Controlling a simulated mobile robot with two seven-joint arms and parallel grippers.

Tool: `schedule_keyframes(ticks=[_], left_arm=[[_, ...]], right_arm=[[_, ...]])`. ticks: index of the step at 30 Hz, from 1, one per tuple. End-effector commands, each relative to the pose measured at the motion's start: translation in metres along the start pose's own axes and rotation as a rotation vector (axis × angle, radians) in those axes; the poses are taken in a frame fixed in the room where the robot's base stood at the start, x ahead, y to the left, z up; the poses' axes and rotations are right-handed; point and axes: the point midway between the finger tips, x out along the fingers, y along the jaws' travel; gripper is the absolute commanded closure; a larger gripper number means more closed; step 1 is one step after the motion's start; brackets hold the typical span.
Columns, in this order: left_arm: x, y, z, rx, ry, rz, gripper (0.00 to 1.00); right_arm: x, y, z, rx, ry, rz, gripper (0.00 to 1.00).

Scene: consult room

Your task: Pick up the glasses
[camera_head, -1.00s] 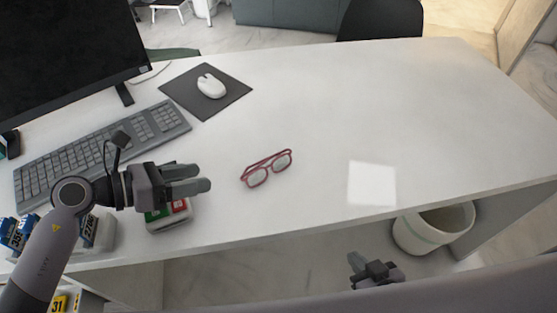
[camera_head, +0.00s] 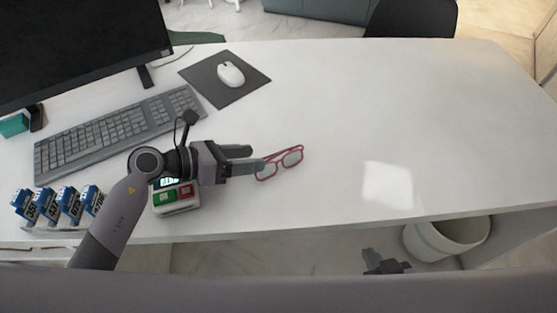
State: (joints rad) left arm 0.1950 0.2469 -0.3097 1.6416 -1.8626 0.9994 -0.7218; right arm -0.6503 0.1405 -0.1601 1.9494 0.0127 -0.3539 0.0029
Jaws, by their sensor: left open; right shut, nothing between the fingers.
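The red-framed glasses (camera_head: 281,162) lie on the white desk (camera_head: 330,110), left of its middle and towards the front edge. My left gripper (camera_head: 251,160) is open, its fingers pointing right at the left end of the glasses. One finger overlaps the left lens in the picture; I cannot tell whether it touches. My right gripper (camera_head: 385,260) is shut and empty, low in front of the desk's front edge and far from the glasses.
A grey keyboard (camera_head: 117,137) and a white mouse (camera_head: 230,74) on a dark pad (camera_head: 252,89) lie behind. A device with green and red buttons (camera_head: 176,198) sits below my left arm. Blue-topped items (camera_head: 70,203) stand at left. The desk's right side is clear.

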Motion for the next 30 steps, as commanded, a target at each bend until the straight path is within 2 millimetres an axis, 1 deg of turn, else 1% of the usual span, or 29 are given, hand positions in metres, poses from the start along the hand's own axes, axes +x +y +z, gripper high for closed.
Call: schedule_keyframes(ticks=[4,12,16,22,23,24,26,30], left_arm=[[0.013,0.0,0.0,-0.003,-0.002,-0.002,0.45],[0.046,0.003,-0.001,-0.002,-0.001,-0.001,0.45],[0.051,0.003,-0.001,0.0,-0.001,-0.001,0.45],[0.052,0.003,-0.001,0.0,0.0,0.0,0.45],[0.052,0.003,-0.001,0.0,0.0,-0.001,0.51],[0.051,0.003,-0.001,0.0,0.0,0.0,0.64],[0.051,0.003,-0.001,0.0,0.0,0.0,0.82],[0.051,0.003,-0.001,0.0,0.0,-0.001,0.83]], right_arm=[[-0.001,0.0,-0.001,0.0,0.0,0.0,1.0],[-0.002,0.0,-0.002,0.0,0.0,0.0,1.0],[-0.002,0.0,-0.002,0.0,0.0,0.0,1.0],[-0.002,0.0,-0.002,0.0,0.0,0.001,1.0],[-0.002,0.0,-0.002,0.0,0.0,0.001,1.0],[-0.002,0.0,-0.002,0.0,0.0,0.001,1.0],[-0.002,0.0,-0.002,0.0,0.0,0.001,1.0],[-0.002,0.0,-0.002,0.001,0.0,0.001,1.0]])
